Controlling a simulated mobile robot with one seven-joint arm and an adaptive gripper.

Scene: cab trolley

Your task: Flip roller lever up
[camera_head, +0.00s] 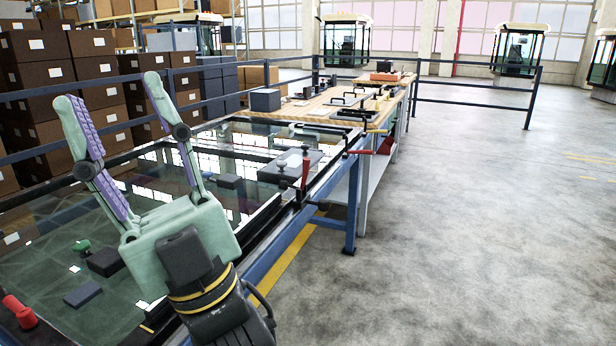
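My gripper (110,92) is at the left, raised over the glass-topped table, its two green fingers with purple pads spread wide and empty. Several red-handled parts are along the table. A red upright handle (305,172) stands at the table's right rim. A red grip (360,151) lies roughly level on a dark bar near the table's far right corner. A short red cylinder part (18,310) is at the near left edge. I cannot tell which of these is the roller lever. My gripper is apart from all of them.
The glass-topped table (300,222) has dark blocks and a green knob (81,246) on or under its glass. A wooden workbench (335,100) with tools and a grey box (265,100) adjoins it. Blue railings and stacked brown boxes (35,60) stand behind. The floor at right is clear.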

